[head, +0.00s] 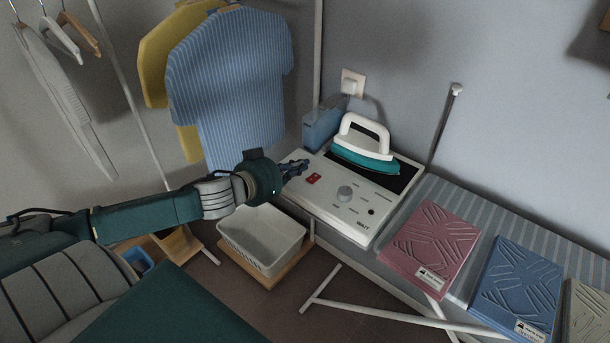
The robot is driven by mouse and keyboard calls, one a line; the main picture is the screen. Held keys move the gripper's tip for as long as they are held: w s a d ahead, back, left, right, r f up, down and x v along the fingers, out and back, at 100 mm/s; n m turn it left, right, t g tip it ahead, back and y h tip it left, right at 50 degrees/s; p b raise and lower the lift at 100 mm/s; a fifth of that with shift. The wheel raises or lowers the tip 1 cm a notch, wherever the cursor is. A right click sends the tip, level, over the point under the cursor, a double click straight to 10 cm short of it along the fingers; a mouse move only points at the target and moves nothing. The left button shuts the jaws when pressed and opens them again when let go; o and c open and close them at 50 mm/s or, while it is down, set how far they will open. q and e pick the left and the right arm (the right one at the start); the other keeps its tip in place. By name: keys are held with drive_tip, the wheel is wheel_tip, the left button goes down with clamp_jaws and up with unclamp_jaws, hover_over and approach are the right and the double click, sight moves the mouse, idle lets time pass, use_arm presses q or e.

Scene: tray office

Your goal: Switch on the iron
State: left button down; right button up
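The iron (364,150), teal with a white handle, rests on a dark pad at the back of a white ironing station (363,221). My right gripper does not show.
A blue water tank (323,124) stands behind the station, below a wall socket (352,83). A white basket (262,240) sits below my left arm. Shirts (229,75) hang at the back left.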

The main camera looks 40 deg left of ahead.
sight(305, 185)
use_arm(q)
drive_tip(key=shift+x, duration=1.15)
wheel_tip(305, 185, down, 3)
drive_tip(key=shift+w+f+p, duration=0.1)
drive_tip(key=shift+w+p, duration=0.05)
drive_tip(key=shift+p, duration=0.25)
drive_tip(key=shift+f, duration=0.5)
